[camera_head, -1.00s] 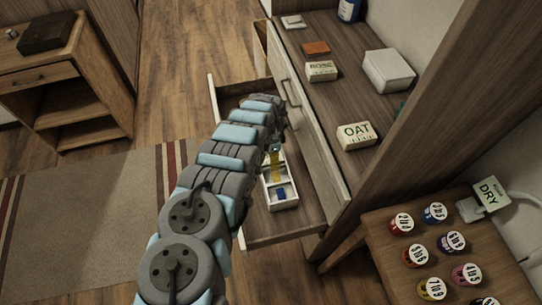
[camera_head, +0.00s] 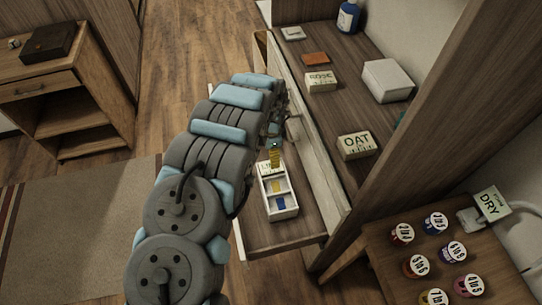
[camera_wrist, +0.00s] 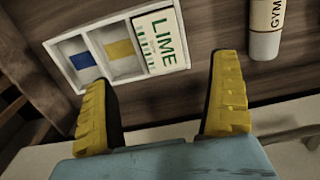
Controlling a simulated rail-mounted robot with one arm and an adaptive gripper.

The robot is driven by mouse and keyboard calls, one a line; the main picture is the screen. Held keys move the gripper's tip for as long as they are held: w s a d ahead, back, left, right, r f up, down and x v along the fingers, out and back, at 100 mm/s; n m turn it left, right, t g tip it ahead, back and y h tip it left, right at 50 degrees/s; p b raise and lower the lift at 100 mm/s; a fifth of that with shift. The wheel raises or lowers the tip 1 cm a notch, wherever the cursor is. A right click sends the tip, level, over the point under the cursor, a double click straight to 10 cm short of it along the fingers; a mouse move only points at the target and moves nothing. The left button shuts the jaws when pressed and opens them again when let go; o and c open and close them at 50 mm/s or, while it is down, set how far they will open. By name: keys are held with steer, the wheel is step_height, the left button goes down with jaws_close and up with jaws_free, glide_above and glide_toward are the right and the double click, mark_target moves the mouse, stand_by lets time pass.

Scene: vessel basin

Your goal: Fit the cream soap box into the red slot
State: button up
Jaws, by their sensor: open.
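The other two compartments have blue and yellow floors and look empty. In the head view the tray (camera_head: 283,214) is in the open drawer, with the LIME box (camera_head: 265,168) partly hidden by my gripper (camera_head: 275,153). In the wrist view my gripper (camera_wrist: 163,70) is open, its yellow fingers apart and nothing held between them.
Cream boxes marked OAT (camera_head: 357,145) and ROSE (camera_head: 320,81) and a white box (camera_head: 388,80) stand on the surface beyond the drawer front. Numbered pots (camera_head: 437,222) stand on the side table.

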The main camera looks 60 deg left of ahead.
steer(key=shift+r, duration=1.25)
